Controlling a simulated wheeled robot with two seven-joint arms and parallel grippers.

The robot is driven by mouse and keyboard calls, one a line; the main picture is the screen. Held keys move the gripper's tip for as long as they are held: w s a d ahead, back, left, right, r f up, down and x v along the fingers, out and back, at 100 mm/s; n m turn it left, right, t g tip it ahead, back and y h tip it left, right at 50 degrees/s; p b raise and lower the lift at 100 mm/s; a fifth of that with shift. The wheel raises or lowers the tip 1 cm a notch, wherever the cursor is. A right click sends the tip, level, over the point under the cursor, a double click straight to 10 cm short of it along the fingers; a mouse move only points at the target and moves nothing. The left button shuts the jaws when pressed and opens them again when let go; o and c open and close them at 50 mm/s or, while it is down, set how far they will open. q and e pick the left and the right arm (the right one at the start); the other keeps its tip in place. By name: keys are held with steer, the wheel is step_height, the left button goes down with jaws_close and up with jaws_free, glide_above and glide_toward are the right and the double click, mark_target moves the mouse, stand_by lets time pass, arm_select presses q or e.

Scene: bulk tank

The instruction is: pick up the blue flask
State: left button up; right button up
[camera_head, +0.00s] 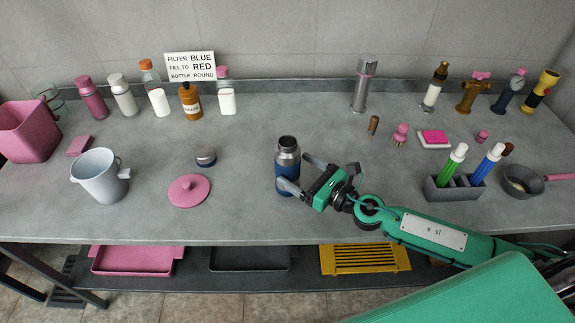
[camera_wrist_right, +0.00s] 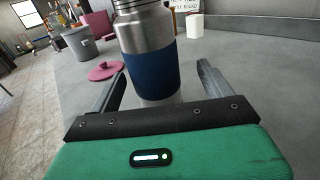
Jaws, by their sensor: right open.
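The blue flask (camera_head: 287,170) stands upright on the grey table, a little left of my right gripper's body. It has a steel neck, an open top and a dark blue band. My right gripper (camera_head: 297,174) is open, with its fingers on either side of the flask. In the right wrist view the flask (camera_wrist_right: 152,65) stands between the two spread fingers (camera_wrist_right: 158,85), with a gap visible at the right finger. I cannot tell whether the left finger touches it. My left gripper is not in view.
A pink lid (camera_head: 189,191), a dark round cap (camera_head: 206,156) and a grey-white bucket (camera_head: 100,178) stand left of the flask. A marker holder (camera_head: 455,188) and a pan (camera_head: 524,184) are at right. Bottles line the back, beside a sign (camera_head: 190,66). The table around the flask is clear.

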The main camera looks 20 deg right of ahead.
mark_target(282, 164)
steer(key=x, duration=0.1)
steer(key=p+x, duration=0.1)
steer(key=x, duration=0.3)
steer(key=shift+s+a+f+p, duration=0.2)
steer(key=shift+a+f+p, duration=0.05)
steer(key=shift+a+p, duration=0.05)
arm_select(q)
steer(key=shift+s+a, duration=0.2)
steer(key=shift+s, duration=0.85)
arm_select(e)
steer(key=shift+w+a+f, duration=0.1)
steer(key=c, duration=1.2)
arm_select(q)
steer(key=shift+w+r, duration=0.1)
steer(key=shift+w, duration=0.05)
arm_select(e)
steer(key=shift+c, duration=0.4)
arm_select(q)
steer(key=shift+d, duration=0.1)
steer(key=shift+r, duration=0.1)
